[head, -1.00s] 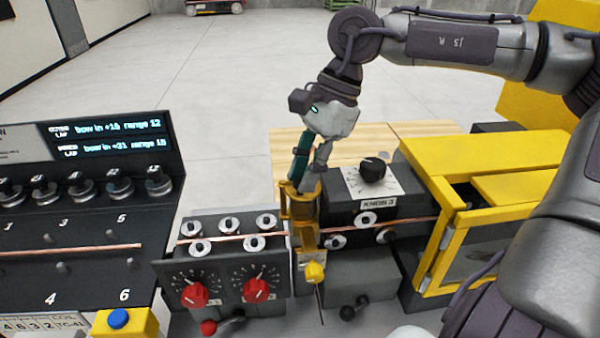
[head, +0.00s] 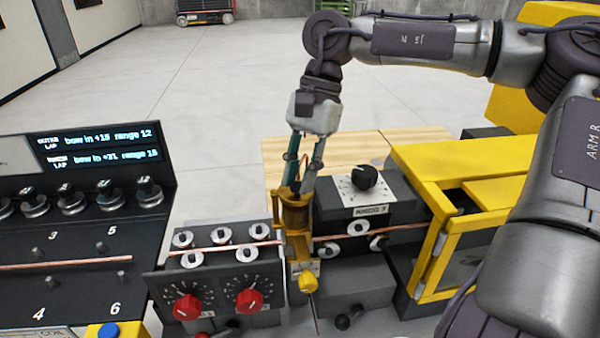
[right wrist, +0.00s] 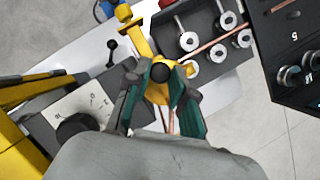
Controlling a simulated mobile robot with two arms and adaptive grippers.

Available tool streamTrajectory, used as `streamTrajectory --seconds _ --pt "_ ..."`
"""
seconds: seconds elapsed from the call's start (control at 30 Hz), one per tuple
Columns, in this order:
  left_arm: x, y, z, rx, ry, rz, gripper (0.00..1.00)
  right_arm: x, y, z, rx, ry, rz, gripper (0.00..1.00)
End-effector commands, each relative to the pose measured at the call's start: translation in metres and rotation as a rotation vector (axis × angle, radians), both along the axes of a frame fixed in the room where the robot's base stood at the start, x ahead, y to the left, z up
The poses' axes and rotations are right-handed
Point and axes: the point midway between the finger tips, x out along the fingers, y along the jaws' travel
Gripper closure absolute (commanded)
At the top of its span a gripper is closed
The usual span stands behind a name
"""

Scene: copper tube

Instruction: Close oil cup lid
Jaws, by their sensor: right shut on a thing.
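The oil cup (head: 294,215) is a yellow-brass cup standing between the two dark roller blocks, with a yellow fitting below it. My right gripper (head: 303,186) reaches down from above, its fingers at the cup's top rim. In the right wrist view the fingers (right wrist: 158,85) straddle a black round knob (right wrist: 160,72) over the yellow cup (right wrist: 157,92). The gripper is shut on a part at the top of the cup, seemingly its lid. The lid's outline and exact angle are hidden by the fingers. My left gripper is out of view.
A copper tube (head: 225,246) runs through the rollers beside the cup. A knob panel (head: 217,294) with two red knobs is at left, a black knob block (head: 364,177) at right. A yellow guard frame (head: 432,262) stands further right. A control console (head: 75,245) is far left.

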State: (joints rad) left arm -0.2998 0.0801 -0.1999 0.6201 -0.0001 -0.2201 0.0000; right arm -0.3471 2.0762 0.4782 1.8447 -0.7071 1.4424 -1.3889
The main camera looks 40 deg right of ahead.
Motion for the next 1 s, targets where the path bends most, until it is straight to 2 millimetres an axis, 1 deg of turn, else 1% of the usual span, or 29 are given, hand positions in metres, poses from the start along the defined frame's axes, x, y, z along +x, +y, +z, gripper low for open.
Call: streamTrajectory --seconds 0.2,0.23,0.3,0.37,0.63,0.73,0.87,1.0 --pt "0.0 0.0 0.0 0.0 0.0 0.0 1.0 0.0 0.0 0.0 0.0 0.0 0.0 1.0" --pt "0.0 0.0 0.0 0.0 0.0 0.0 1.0 0.0 0.0 0.0 0.0 0.0 -0.001 0.71" --pt "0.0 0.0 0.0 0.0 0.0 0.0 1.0 0.0 0.0 0.0 0.0 0.0 -0.001 0.6" --pt "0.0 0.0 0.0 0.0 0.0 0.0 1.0 0.0 0.0 0.0 0.0 0.0 -0.001 0.51" --pt "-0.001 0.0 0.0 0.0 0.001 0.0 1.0 0.0 0.0 0.0 0.0 0.0 -0.001 0.51" --pt "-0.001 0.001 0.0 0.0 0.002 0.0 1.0 0.001 -0.002 0.005 -0.001 0.0 -0.002 0.51" --pt "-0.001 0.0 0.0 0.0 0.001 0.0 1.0 0.003 -0.009 0.022 -0.001 -0.003 -0.004 0.51" --pt "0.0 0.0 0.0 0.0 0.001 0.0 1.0 0.007 -0.02 0.05 -0.002 -0.005 -0.005 0.51"
